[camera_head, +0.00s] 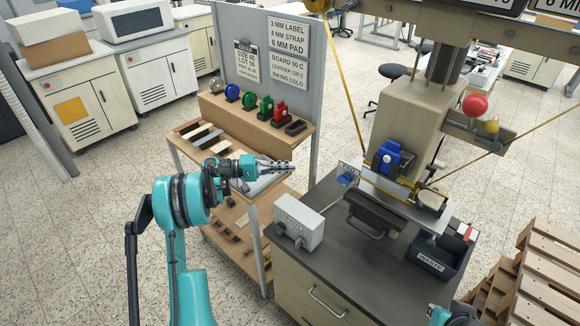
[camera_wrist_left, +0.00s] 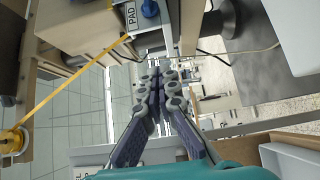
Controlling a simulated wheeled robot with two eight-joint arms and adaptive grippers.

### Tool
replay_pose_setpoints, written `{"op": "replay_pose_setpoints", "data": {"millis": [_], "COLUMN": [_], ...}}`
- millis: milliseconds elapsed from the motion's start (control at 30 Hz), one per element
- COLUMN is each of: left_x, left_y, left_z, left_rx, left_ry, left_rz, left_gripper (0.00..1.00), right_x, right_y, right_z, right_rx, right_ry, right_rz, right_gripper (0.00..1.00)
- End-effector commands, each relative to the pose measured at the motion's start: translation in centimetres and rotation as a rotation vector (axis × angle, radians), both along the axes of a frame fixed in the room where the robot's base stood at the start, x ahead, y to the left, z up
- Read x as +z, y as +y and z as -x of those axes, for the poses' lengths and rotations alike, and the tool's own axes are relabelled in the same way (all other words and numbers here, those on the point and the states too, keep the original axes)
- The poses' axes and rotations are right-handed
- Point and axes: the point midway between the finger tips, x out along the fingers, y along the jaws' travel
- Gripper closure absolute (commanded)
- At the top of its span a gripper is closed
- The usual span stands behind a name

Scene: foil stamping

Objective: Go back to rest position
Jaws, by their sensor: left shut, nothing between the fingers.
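My left arm rises from the bottom of the head view, and its gripper (camera_head: 280,166) points right, in front of the wooden shelf unit and left of the stamping press. The gripper is shut and empty. In the left wrist view its fingers (camera_wrist_left: 162,82) are together with nothing between them. Only a small teal and dark part of my right arm shows at the bottom right of the head view; its gripper is out of sight.
A stamping press (camera_head: 408,130) stands on a dark-topped cabinet (camera_head: 335,240) with a grey box (camera_head: 299,222) and a waste bin (camera_head: 440,257). The shelf unit (camera_head: 215,102) holds coloured tools and bars. Wooden pallets (camera_head: 545,265) stand at the right. Open floor lies at the left.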

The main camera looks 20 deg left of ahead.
Motion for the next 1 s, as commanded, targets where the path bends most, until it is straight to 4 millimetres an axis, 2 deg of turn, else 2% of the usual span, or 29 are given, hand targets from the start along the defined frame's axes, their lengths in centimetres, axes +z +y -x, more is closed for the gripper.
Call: {"op": "replay_pose_setpoints", "data": {"millis": [333, 433, 567, 667, 800, 1000], "left_x": [0.4, 1.4, 3.3, 4.3, 5.1, 5.2], "left_y": [-0.6, -2.3, -6.1, -9.1, -12.3, -14.9], "left_z": [0.0, 0.1, 1.1, 2.9, 6.7, 13.8], "left_rx": [0.0, 0.006, 0.019, 0.035, 0.055, 0.082], "left_ry": [0.008, 0.038, 0.102, 0.146, 0.181, 0.178], "left_rz": [-0.013, -0.066, -0.201, -0.336, -0.529, -0.815], "left_gripper": [1.0, 1.0, 1.0, 1.0, 1.0, 1.0], "right_x": [0.0, 0.0, 0.0, 0.0, 0.0, 0.0], "right_y": [0.0, 0.0, 0.0, 0.0, 0.0, 0.0], "right_z": [0.0, 0.0, 0.0, 0.0, 0.0, 0.0], "right_rx": [0.0, 0.0, 0.0, 0.0, 0.0, 0.0], "right_ry": [0.0, 0.0, 0.0, 0.0, 0.0, 0.0], "right_rz": [0.0, 0.0, 0.0, 0.0, 0.0, 0.0], "right_gripper": [1.0, 1.0, 1.0, 1.0, 1.0, 1.0]}}
